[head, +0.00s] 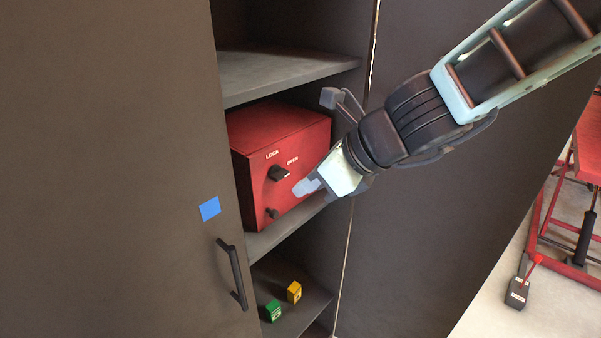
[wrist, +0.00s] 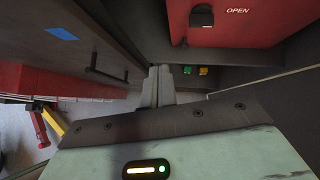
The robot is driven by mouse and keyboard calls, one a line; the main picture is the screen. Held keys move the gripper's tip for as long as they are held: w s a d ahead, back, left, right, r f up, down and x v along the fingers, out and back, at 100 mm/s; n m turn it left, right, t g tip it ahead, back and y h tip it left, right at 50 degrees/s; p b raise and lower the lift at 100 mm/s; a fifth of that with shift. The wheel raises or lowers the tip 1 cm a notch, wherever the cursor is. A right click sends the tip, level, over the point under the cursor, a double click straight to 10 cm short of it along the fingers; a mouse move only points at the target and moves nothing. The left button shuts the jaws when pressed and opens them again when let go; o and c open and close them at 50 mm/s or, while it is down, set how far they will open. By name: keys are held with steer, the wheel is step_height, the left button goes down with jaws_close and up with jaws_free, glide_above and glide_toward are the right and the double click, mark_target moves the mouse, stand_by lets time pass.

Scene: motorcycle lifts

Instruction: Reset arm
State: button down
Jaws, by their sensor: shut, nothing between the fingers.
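My gripper (head: 305,187) is shut and empty in front of the open cabinet. In the head view my arm reaches in from the upper right. The closed fingertips (wrist: 157,70) also show in the wrist view. A red box (head: 255,190) with LOCK and OPEN labels stands on the middle shelf. Its black knob (head: 279,173) is just left of my fingertips in the head view. I cannot tell whether the fingers touch the box. A smaller dark knob (head: 272,213) is lower on the same face.
The left cabinet door (head: 120,150) has a blue square (head: 209,209) and a black handle (head: 232,273). A green block (head: 273,311) and a yellow block (head: 294,292) lie on the lower shelf. A dark panel (head: 430,200) stands right. A red lift (head: 571,250) is beyond it.

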steer(key=s+d+f+n+g+h, duration=0.1)
steer(key=s+d+n+g, duration=0.15)
steer(key=s+n, duration=0.45)
steer(key=s+d+f+n+g+h, duration=0.1)
steer(key=s+d+n+h, duration=0.15)
steer(key=s+n, duration=0.55)
steer(key=s+d+f+n+h, duration=0.2)
steer(key=s+d+n+h, duration=0.2)
steer(key=d+n, duration=0.7)
steer(key=n, duration=0.4)
steer(key=shift+f+n, duration=0.2)
steer(key=shift+n, duration=0.1)
steer(key=shift+s, duration=0.1)
